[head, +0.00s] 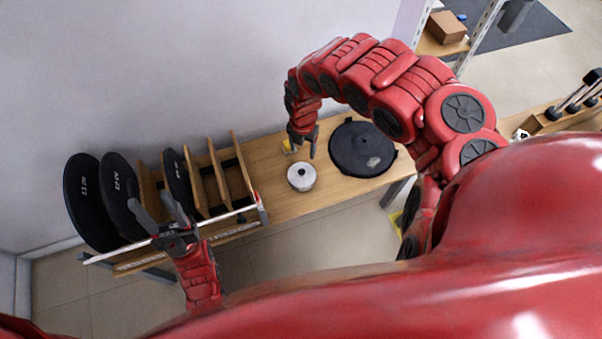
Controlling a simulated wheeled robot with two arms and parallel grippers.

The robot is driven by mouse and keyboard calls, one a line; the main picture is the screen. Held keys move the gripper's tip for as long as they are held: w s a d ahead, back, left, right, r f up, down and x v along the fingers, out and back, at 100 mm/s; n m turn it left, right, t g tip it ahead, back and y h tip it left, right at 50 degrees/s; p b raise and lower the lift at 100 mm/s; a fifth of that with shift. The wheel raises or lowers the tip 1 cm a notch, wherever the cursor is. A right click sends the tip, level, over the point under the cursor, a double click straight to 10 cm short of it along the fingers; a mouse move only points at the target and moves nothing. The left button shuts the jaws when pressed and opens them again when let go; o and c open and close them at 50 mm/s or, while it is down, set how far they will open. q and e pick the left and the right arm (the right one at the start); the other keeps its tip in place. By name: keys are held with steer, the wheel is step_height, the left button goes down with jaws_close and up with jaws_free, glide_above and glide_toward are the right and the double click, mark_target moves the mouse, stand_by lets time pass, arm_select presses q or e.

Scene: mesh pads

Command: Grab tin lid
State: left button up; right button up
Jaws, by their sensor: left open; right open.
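A small round silver-white tin with its lid (301,174) stands on the wooden bench, right of the rack. My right gripper (303,146) is open and hangs just above and behind the tin, apart from it as far as I can tell. My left gripper (160,208) is open and empty, with its fingers pointing up in front of the rack at the left.
A wooden rack (218,173) holds several black discs (121,194) upright on the left. A flat black round pad (361,148) lies on the bench (275,204) right of the tin. A wall runs along the back.

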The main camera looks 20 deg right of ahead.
step_height(320, 180, down, 9)
steer(key=b, duration=0.3)
steer(key=shift+a+f, duration=0.1)
steer(key=f, duration=0.5)
steer(key=shift+w, duration=0.35)
steer(key=shift+s+f, duration=0.1)
steer(key=shift+f, duration=0.25)
jaws_close()
